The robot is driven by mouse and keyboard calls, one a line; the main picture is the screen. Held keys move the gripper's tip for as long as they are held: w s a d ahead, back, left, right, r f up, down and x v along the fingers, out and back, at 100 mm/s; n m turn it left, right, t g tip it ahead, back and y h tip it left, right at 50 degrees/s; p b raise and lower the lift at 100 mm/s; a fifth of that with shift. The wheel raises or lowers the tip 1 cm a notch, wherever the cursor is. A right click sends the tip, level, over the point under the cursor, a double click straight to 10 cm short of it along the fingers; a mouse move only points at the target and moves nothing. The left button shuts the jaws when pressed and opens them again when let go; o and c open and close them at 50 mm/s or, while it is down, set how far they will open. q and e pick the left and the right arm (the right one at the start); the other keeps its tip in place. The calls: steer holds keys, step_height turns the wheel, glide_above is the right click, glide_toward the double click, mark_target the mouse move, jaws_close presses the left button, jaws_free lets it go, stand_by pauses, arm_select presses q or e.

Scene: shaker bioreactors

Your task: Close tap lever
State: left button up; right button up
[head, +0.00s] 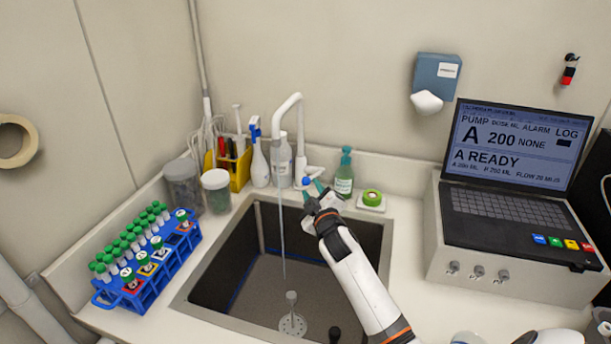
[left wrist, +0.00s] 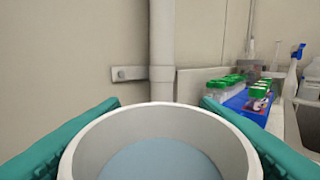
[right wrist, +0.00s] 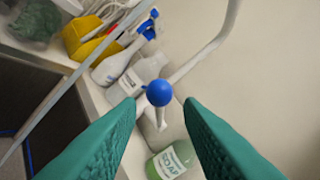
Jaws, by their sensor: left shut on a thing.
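The white tap (head: 297,130) arches over the sink, and a thin stream of water (head: 282,240) falls from its spout. Its lever ends in a blue ball (head: 306,181), seen large in the right wrist view (right wrist: 159,92). My right gripper (right wrist: 160,104) is open, with its green fingers on either side of the ball. I cannot tell whether either finger touches it. In the head view my right gripper (head: 314,192) is by the lever. My left gripper (left wrist: 160,104) is shut on a white round container (left wrist: 85,160) with bluish liquid inside. The left gripper is not clear in the head view.
The dark sink (head: 255,290) lies below the tap. A green soap bottle (head: 344,175) and a spray bottle (head: 259,160) stand near the lever. A blue tube rack (head: 150,278) is at the left; a laptop-like pump controller (head: 510,185) is at the right.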

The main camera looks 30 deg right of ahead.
mark_target(315, 176)
steer(key=x, duration=0.7)
steer(key=shift+w, duration=0.2)
steer(key=shift+f, duration=0.1)
jaws_close()
